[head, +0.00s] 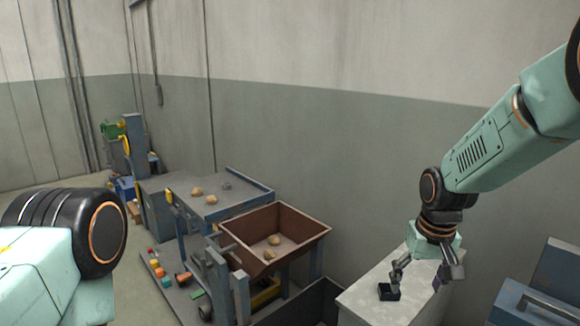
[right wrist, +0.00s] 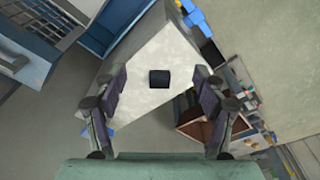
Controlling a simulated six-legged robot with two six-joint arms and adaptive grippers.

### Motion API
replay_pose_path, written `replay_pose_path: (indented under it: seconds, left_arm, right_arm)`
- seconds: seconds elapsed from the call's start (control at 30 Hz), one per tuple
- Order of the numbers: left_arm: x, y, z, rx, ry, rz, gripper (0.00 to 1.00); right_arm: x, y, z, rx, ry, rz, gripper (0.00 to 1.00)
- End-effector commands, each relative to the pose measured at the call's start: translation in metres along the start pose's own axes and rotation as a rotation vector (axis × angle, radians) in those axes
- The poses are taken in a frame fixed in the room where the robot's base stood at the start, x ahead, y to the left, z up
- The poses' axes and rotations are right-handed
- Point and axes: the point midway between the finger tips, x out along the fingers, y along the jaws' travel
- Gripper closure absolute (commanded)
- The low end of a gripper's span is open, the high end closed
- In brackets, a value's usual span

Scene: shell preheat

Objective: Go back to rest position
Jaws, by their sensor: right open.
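My right gripper (head: 420,281) hangs from the mint-green right arm above a pale, light-topped stand (head: 366,299) at the lower right of the head view. Its fingers are spread and empty. The right wrist view also shows the gripper (right wrist: 160,97) with its fingers wide apart. A small black block-like object (head: 389,292) lies on the stand. It shows in the right wrist view (right wrist: 159,78) in the gap between the fingers, apart from both, on the pale top. Part of my left arm shows at the lower left; its gripper is out of the picture.
A brown open bin (head: 306,238) with tan lumps stands left of the pale stand. Behind it is a grey table (head: 233,197) with more lumps. Blue-grey cabinets (head: 532,305) stand at the lower right. A wall (head: 330,120) runs behind everything.

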Motion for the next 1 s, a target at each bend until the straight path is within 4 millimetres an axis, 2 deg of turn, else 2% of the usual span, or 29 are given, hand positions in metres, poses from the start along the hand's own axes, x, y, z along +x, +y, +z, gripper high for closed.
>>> replay_pose_path:
  seconds: [0.27, 0.37, 0.47, 0.57, 0.7, 0.77, 0.8, 0.87, 1.0]
  left_arm:
    - [0.001, 0.0, 0.0, 0.0, 0.0, 0.0, 0.55]
    - [0.006, 0.0, 0.0, 0.0, 0.0, 0.0, 0.55]
    - [0.015, 0.0, 0.0, 0.0, 0.0, 0.0, 0.55]
    - [0.028, 0.0, 0.0, 0.0, 0.0, 0.0, 0.55]
    - [0.048, 0.0, 0.0, 0.0, 0.0, 0.0, 0.55]
    - [0.057, 0.0, 0.0, 0.0, 0.0, 0.0, 0.55]
    - [0.062, -0.001, 0.0, 0.0, 0.0, 0.0, 0.55]
    - [0.071, -0.001, 0.0, 0.0, 0.0, 0.0, 0.55]
    - [0.09, -0.001, 0.0, 0.0, 0.0, 0.0, 0.55]
  right_arm:
    - [0.022, -0.006, -0.01, -0.006, 0.159, -0.02, 0.29]
    - [0.046, -0.009, 0.0, -0.008, 0.209, -0.027, 0.29]
    - [0.083, -0.012, 0.024, -0.008, 0.248, -0.032, 0.29]
    - [0.128, -0.014, 0.062, -0.007, 0.269, -0.036, 0.29]
    - [0.188, -0.013, 0.133, -0.005, 0.26, -0.031, 0.29]
    - [0.21, -0.013, 0.167, -0.004, 0.242, -0.027, 0.29]
    - [0.223, -0.012, 0.19, -0.004, 0.226, -0.024, 0.29]
    - [0.24, -0.011, 0.225, -0.004, 0.196, -0.019, 0.29]
    - [0.271, -0.007, 0.306, -0.006, 0.085, -0.008, 0.29]
